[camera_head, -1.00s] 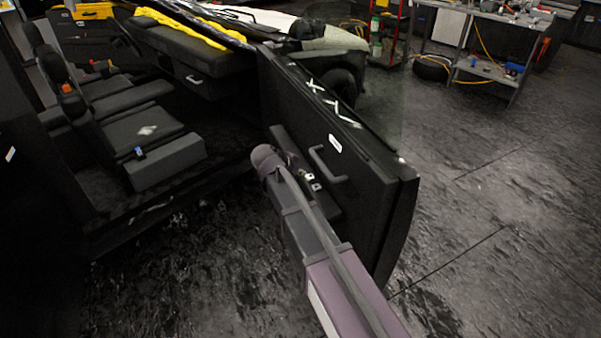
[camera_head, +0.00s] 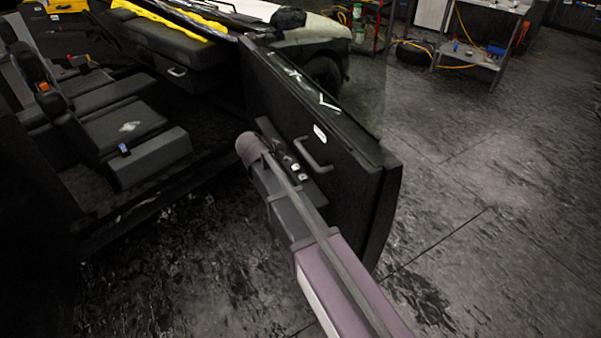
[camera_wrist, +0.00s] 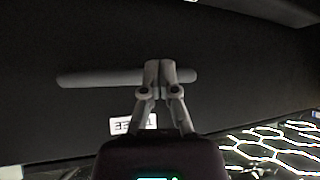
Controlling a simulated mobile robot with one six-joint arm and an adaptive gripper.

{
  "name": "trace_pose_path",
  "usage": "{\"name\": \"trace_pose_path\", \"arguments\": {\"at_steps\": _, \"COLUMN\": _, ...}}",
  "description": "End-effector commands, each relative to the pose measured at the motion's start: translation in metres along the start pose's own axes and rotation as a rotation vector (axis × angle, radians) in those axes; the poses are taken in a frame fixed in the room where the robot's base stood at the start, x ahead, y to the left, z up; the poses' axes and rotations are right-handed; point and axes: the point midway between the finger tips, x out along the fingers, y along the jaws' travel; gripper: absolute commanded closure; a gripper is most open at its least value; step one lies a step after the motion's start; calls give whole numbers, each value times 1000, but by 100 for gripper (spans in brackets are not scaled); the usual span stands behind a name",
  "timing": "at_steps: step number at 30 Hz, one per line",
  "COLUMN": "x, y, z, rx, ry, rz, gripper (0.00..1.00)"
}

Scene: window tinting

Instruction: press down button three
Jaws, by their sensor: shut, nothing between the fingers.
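The dark open car door (camera_head: 350,185) carries a grey pull handle (camera_head: 312,156) and a white label (camera_head: 319,133). Two small pale pieces (camera_head: 299,172) show beside my arm below the handle; I cannot tell whether they are buttons. In the wrist view, my gripper (camera_wrist: 160,70) is shut and empty, its fingertips in front of the grey handle bar (camera_wrist: 95,78). Contact cannot be told. A white label (camera_wrist: 133,125), upside down and partly covered by a finger, shows letters that look like part of "THREE". No button can be made out clearly there.
Grey seats (camera_head: 135,130) are inside the car at left. A workbench (camera_head: 480,50) with an orange cable stands at the back right. The dark floor (camera_head: 480,200) right of the door is clear. Bright hexagonal lights (camera_wrist: 275,147) show in the wrist view.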

Motion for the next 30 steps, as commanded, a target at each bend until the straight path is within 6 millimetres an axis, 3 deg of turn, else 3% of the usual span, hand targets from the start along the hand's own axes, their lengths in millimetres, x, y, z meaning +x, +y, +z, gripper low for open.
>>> {"name": "trace_pose_path", "arguments": {"at_steps": 14, "x": 15, "y": 0, "z": 2, "rx": 1, "ry": 0, "rz": 0, "gripper": 100}}
{"name": "trace_pose_path", "arguments": {"at_steps": 30, "x": 72, "y": 0, "z": 2, "rx": 1, "ry": 0, "rz": 1, "gripper": 100}}
